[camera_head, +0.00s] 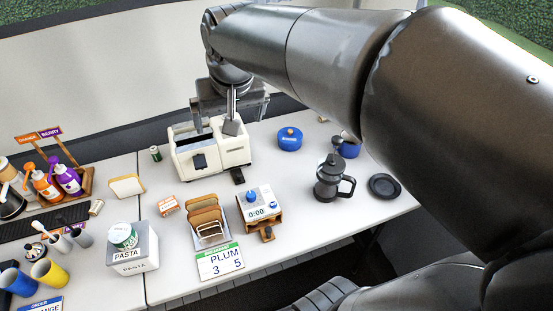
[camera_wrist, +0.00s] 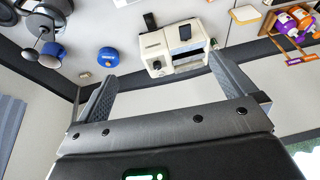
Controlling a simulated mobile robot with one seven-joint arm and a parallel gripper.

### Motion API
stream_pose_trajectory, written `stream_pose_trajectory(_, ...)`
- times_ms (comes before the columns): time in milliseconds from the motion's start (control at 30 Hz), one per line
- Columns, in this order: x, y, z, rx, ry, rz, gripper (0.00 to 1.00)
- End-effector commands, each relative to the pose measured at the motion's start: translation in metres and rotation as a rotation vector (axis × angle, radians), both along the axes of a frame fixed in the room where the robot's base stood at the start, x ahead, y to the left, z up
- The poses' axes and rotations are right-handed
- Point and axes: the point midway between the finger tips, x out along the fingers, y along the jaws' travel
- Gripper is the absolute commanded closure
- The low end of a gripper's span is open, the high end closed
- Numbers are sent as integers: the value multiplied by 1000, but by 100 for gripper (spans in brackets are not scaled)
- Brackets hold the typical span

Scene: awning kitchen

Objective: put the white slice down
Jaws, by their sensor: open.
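A pale bread slice with a brown crust (camera_head: 127,186) lies on the table left of the white toaster (camera_head: 209,150). It also shows at the top right of the wrist view (camera_wrist: 246,14). More slices (camera_head: 206,214) stand in a rack in front of the toaster; which one is meant by the white slice I cannot tell for sure. My gripper (camera_head: 232,122) is over the toaster's back right part in the head view. In the wrist view its two fingers (camera_wrist: 162,68) are spread wide with nothing seen between them; the toaster (camera_wrist: 168,58) is beyond the fingertips.
A blue round pot (camera_head: 289,139), a dark press jug (camera_head: 332,178) and a black plate (camera_head: 384,187) stand to the right. A timer box (camera_head: 260,205), a PLUM card (camera_head: 221,262) and a PASTA box (camera_head: 133,250) are in front. Bottles (camera_head: 67,178) stand left.

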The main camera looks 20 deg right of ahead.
Motion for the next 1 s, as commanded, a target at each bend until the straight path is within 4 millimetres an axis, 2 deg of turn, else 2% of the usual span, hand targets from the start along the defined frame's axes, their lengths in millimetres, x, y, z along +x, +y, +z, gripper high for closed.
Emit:
stream_pose_trajectory(33,-18,-10,0,-4,-20,-5,0)
stream_pose_trajectory(200,-70,-36,-13,-22,-74,-9,0)
stream_pose_trajectory(400,-116,-53,-33,-44,-120,-14,0)
stream_pose_trajectory(600,-132,-59,-43,-55,-138,-14,0)
stream_pose_trajectory(1000,-133,-59,-44,-56,-138,-13,0)
